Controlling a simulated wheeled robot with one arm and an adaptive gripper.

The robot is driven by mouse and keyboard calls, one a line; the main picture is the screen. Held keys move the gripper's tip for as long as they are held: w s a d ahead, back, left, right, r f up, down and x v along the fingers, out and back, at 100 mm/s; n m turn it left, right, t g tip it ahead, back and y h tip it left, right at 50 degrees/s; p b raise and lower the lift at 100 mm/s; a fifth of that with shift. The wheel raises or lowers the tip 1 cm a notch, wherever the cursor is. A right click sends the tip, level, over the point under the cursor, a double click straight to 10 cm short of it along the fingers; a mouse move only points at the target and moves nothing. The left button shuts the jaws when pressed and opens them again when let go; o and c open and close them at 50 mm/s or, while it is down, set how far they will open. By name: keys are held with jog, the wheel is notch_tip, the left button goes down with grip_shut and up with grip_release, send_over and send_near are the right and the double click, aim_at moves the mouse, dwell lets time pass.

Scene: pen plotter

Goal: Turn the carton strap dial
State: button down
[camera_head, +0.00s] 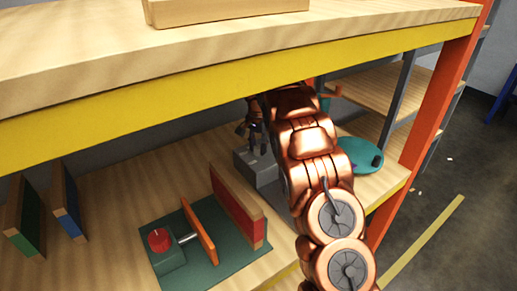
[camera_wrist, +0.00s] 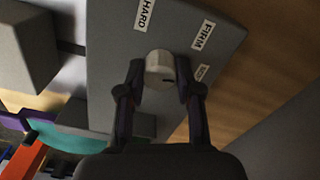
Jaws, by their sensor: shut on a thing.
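The strap dial (camera_wrist: 159,64) is a pale round knob with a small dark mark on its lower right side. It sits on a grey panel (camera_wrist: 110,70) labelled HARD, FIRM and a third word I cannot read clearly. The mark points roughly toward the third label. My gripper (camera_wrist: 160,78) has one finger on each side of the dial and is shut on it. In the head view my gripper (camera_head: 255,140) is under the yellow-edged upper shelf, above a grey block (camera_head: 258,168). The dial cannot be made out there.
On the lower shelf, a green mat (camera_head: 180,270) carries a red knob (camera_head: 159,240) and an orange plate (camera_head: 199,229). A red-edged board (camera_head: 240,210) stands nearby. A teal round tray (camera_head: 358,155) lies right of my arm. The upper shelf (camera_head: 100,40) is close overhead.

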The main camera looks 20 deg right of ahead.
aim_at(258, 146)
jog(key=shift+m, duration=0.9)
jog(key=shift+b, duration=0.3)
jog(key=c, duration=0.8)
grip_release()
jog(key=shift+o, duration=0.2)
jog(key=shift+r, duration=0.15)
jog(key=shift+r, duration=3.6)
